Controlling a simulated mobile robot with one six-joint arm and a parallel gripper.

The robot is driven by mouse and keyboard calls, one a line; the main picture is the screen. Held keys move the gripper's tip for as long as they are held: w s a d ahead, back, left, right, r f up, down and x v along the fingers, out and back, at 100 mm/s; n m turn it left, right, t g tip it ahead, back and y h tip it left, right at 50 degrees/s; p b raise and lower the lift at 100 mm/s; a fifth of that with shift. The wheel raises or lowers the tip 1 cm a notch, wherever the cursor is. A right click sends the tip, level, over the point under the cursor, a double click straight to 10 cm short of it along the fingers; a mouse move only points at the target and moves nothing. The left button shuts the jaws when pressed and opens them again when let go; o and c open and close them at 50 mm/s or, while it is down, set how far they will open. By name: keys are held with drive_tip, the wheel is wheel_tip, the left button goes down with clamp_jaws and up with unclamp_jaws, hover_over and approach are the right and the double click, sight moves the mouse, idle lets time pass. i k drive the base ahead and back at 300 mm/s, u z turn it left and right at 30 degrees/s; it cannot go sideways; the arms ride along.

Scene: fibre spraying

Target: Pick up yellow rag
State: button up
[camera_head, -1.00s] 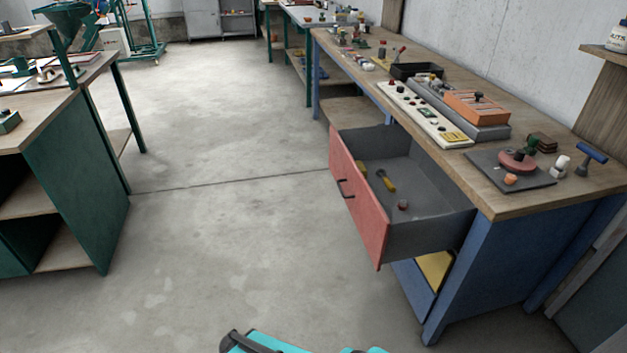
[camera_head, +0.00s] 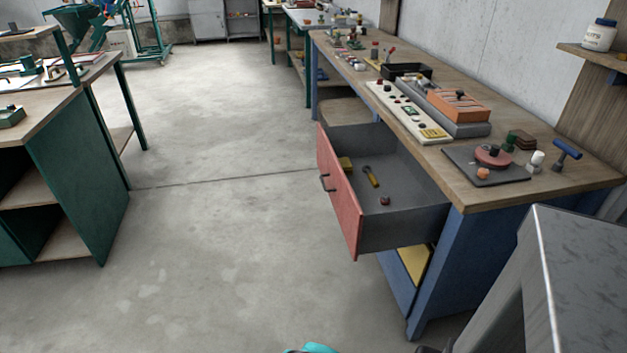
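A flat yellow piece (camera_head: 415,263), possibly the yellow rag, lies on the low shelf inside the blue workbench, below the open drawer. I see only part of it, and its material cannot be made out. A smaller yellow item (camera_head: 346,163) lies in the drawer near its front. The drawer (camera_head: 410,185) has a red front and is pulled out to the left. It also holds a yellow-handled tool (camera_head: 371,177) and a small dark red piece (camera_head: 385,201). My gripper cannot be seen; only a teal part of my body shows at the bottom edge.
The blue workbench (camera_head: 465,190) has a wooden top with tools and a control panel. A grey metal piece of furniture (camera_head: 585,270) stands close at the lower right. A green bench (camera_head: 75,175) stands at the left. The concrete floor (camera_head: 220,230) between is clear.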

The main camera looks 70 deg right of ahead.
sight(347, 167)
drive_tip(key=u, duration=0.75)
drive_tip(key=k, duration=1.25)
drive_tip(key=z, duration=2.2)
